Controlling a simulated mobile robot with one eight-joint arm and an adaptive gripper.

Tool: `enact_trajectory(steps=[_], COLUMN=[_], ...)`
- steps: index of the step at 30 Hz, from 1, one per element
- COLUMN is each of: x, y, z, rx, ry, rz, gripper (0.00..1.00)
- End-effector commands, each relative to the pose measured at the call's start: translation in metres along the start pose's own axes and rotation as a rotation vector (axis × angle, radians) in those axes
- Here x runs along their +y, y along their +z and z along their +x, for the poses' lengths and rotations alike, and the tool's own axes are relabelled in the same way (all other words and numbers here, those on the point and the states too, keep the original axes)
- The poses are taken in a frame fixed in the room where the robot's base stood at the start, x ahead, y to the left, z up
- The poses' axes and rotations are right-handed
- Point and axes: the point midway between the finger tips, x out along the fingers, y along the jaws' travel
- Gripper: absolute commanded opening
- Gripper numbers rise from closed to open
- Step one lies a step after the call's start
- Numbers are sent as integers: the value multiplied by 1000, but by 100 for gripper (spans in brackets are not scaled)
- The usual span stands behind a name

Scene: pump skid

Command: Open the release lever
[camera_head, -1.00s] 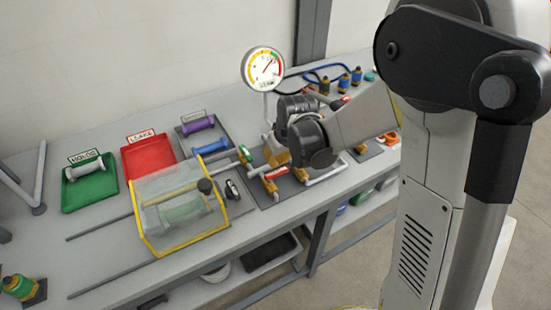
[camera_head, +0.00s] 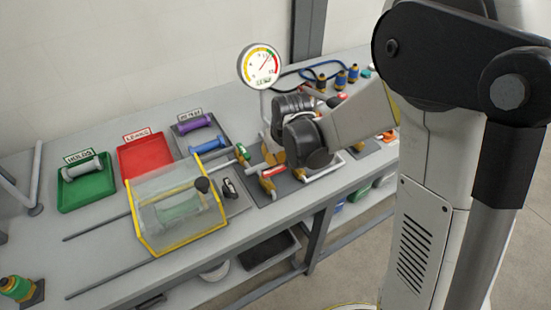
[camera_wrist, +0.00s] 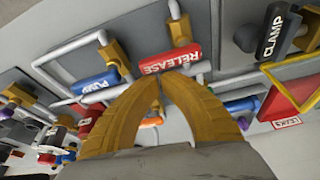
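The release lever (camera_wrist: 170,58) is a red handle marked RELEASE, on a brass valve in white piping in the wrist view. A red lever (camera_head: 272,171) beside my gripper in the head view appears to be the same one. My gripper (camera_wrist: 160,79) has its two yellow fingertips drawn together, with at most a sliver between them. The tips lie just below the lever's lettered side in the wrist view. I cannot tell whether they touch it, and nothing shows held between them. In the head view my gripper (camera_head: 272,156) is over the piping, partly hidden by its own dark body.
A blue PUMP lever (camera_wrist: 97,88) is left of the fingers and a black CLAMP lever (camera_wrist: 272,36) upper right. A round gauge (camera_head: 260,66) rises behind my gripper. A clear yellow-edged guard (camera_head: 175,205), a red tray (camera_head: 146,155) and a green tray (camera_head: 86,192) stand left.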

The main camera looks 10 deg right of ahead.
Motion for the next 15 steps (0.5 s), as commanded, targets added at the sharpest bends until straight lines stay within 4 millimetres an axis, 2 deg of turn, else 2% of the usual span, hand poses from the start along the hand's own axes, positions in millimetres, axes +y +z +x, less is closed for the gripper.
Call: enact_trajectory(steps=[8, 15], x=[2, 4], y=[3, 10], z=[-1, -3], rx=[0, 0], ry=[24, 71], rz=[66, 202], gripper=[0, 0])
